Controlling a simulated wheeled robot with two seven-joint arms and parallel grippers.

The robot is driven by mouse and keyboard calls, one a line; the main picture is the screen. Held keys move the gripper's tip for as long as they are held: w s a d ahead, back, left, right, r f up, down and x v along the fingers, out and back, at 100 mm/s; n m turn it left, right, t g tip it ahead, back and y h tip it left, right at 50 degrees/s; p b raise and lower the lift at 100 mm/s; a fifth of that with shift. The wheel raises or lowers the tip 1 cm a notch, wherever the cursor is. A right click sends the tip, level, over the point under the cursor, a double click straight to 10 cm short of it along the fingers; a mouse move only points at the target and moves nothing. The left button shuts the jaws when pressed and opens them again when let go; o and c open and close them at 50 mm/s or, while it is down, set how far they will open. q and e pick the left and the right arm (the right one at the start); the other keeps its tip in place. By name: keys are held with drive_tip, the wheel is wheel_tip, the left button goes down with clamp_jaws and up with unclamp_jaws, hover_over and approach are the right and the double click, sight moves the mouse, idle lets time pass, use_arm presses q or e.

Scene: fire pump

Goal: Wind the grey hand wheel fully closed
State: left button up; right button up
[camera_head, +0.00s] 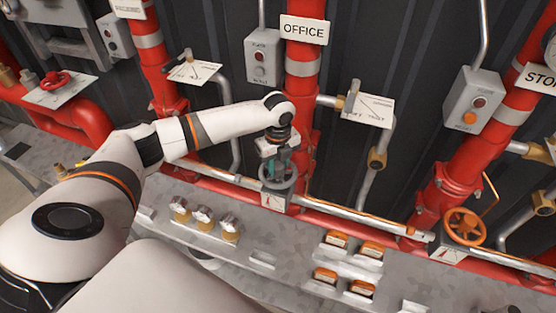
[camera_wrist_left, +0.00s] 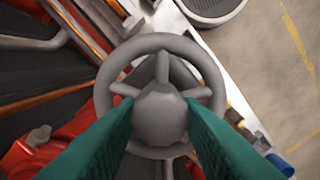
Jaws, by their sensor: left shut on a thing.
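The grey hand wheel (camera_head: 291,180) sits on the pipe below the OFFICE riser in the head view. In the left wrist view the wheel (camera_wrist_left: 123,72) fills the middle, with its round rim, spokes and broad hub. My left gripper (camera_head: 275,168) reaches down onto the wheel from above. In the wrist view its two green fingers (camera_wrist_left: 160,125) stand on either side of the hub, inside the rim's near part, and are shut on the wheel. The fingertips' exact contact is partly hidden. My right gripper is not in view.
An orange hand wheel (camera_head: 465,226) is farther right, and a red one (camera_head: 55,80) is at far left. Red risers and pipes stand close behind my left arm.

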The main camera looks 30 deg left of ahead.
use_arm(q)
drive_tip(key=shift+m, duration=1.4)
drive_tip(key=m+p, duration=0.1)
drive_tip(key=m, duration=0.2)
drive_tip(key=shift+r, duration=0.1)
drive_tip(key=m, duration=0.5)
